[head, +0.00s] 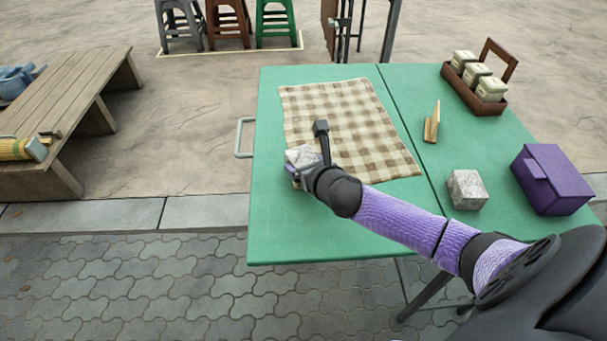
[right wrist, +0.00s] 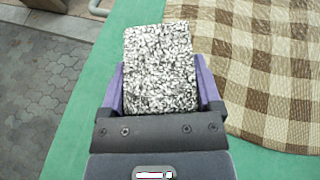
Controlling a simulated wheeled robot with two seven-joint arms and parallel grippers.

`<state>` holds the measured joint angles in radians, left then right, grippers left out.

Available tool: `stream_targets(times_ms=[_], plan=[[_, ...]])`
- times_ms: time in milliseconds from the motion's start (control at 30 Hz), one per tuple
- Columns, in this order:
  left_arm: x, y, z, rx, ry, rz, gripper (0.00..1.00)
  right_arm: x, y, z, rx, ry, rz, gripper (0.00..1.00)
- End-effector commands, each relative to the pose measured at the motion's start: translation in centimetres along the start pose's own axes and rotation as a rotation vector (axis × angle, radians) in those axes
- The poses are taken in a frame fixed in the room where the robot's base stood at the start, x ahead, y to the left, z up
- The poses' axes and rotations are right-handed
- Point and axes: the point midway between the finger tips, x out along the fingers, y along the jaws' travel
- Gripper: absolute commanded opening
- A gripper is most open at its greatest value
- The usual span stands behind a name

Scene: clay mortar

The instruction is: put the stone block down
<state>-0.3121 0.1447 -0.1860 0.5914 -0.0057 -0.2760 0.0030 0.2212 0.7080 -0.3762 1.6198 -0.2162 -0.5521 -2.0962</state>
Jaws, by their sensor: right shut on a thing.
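My right gripper (head: 297,176) is shut on a speckled grey-white stone block (head: 304,156) over the left part of the green table (head: 277,223). In the right wrist view the stone block (right wrist: 160,72) sits between the two purple fingers of the gripper (right wrist: 161,92). I cannot tell whether its underside touches the table. The block is just left of the checked cloth (head: 345,120). A second, similar stone block (head: 467,189) stands on the right part of the table. My left gripper is not in view.
A purple box (head: 552,179) stands at the table's right edge. A wooden caddy with several tins (head: 473,84) is at the back right, and a small wooden item (head: 432,124) stands near the seam. The table's front left is bare. A wooden bench (head: 77,97) stands left.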

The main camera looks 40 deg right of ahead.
Motion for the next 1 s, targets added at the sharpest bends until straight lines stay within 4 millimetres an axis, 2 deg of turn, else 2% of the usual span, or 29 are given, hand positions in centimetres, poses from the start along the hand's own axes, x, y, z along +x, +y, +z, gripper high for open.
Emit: stream_targets(times_ms=[33,267,733,767,833,1000], plan=[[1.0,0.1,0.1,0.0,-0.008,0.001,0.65,0.6,0.0,-1.3,0.001,0.005,0.0,0.0],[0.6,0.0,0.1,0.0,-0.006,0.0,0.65,0.4,0.0,-0.8,0.0,-0.001,0.0,0.0],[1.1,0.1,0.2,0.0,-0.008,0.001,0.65,0.9,0.0,-1.9,0.001,0.001,0.0,0.0],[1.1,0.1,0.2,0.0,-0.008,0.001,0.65,0.9,0.0,-2.0,0.001,0.004,0.0,0.84],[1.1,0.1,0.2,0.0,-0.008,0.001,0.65,0.9,0.0,-2.0,0.001,0.004,0.0,0.99],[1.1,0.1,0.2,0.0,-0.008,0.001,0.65,0.9,0.0,-1.9,0.001,0.002,0.0,1.0]])
